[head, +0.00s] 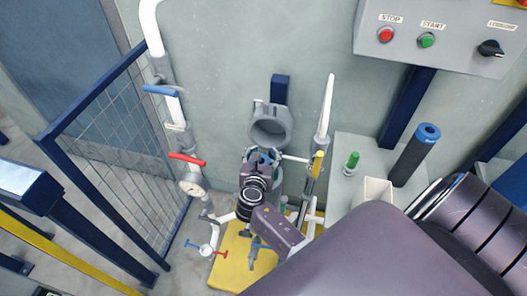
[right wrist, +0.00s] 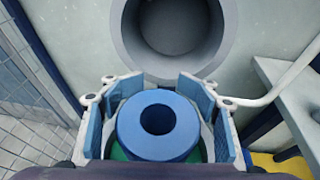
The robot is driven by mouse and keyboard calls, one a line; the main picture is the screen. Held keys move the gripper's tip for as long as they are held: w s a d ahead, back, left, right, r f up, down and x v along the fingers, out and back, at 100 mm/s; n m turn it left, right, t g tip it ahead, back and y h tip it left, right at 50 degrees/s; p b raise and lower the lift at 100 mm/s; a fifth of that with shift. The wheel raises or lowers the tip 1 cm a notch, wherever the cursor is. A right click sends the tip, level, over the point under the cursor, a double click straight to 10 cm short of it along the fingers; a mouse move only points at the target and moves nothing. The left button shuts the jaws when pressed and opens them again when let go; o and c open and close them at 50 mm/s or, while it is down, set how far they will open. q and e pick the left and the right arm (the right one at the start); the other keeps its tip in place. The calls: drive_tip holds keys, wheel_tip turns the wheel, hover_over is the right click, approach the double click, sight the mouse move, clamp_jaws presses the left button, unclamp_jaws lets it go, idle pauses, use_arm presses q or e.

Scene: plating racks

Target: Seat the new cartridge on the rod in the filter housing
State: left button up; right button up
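In the right wrist view, the cartridge (right wrist: 160,118) shows as a thick blue ring end with a dark central hole, seen from above. My right gripper (right wrist: 163,108) has its blue pads on both sides of it; whether they press on it is not clear. A green surface, likely part of the filter housing (right wrist: 203,152), shows just below the blue end. The rod is hidden. In the head view, my right gripper (head: 262,158) is over the pipework in front of an open grey ring-shaped cap (head: 271,126). My left gripper is not in view.
A dark cylinder with a blue end (head: 411,157) stands on the pale bench (head: 343,150) at right, near a green-topped piece (head: 352,160). Pipes with red and blue valve handles and a gauge (head: 193,184) stand left of my gripper. A mesh fence (head: 125,150) is farther left.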

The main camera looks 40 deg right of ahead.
drive_tip(key=shift+o, duration=1.1)
drive_tip(key=shift+f, duration=0.1)
drive_tip(key=v, duration=1.2)
